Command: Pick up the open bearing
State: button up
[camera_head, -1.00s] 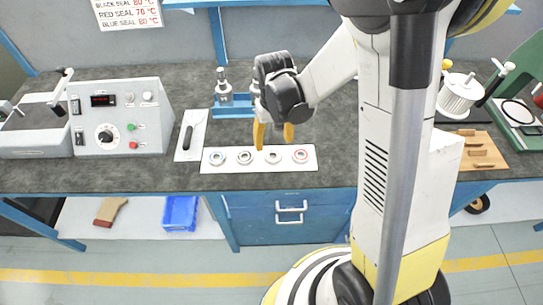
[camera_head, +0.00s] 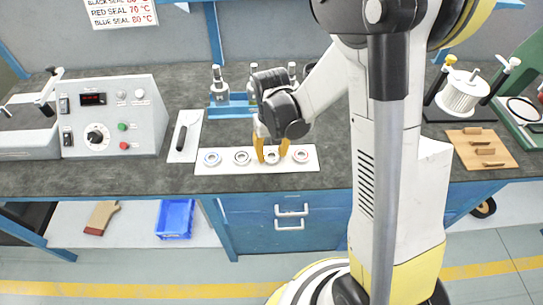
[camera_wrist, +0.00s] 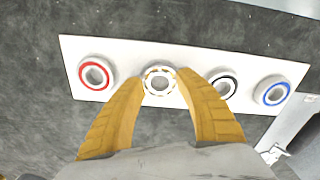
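The open bearing (camera_wrist: 160,83), a pale ring with its balls showing, lies on a white plate between red-ringed and black-ringed bearings. It also shows in the head view (camera_head: 271,157), partly hidden by my fingers. My gripper (camera_head: 271,154) points down over it, open, with one yellow fingertip on each side. In the wrist view my fingertips (camera_wrist: 160,78) flank the ring closely; whether they touch it I cannot tell.
The white plate (camera_head: 225,169) also carries the red (camera_wrist: 96,74), black (camera_wrist: 223,85) and blue (camera_wrist: 272,91) bearings. Left are a tool on a white board (camera_head: 184,137) and a control box (camera_head: 110,117). Blue-based fixtures (camera_head: 230,108) stand behind; a wooden board (camera_head: 481,149) lies right.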

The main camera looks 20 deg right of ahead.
dwell(0.5)
notch_tip(320, 180, up, 8)
jog(key=p, duration=0.5)
jog(key=shift+p, duration=0.4)
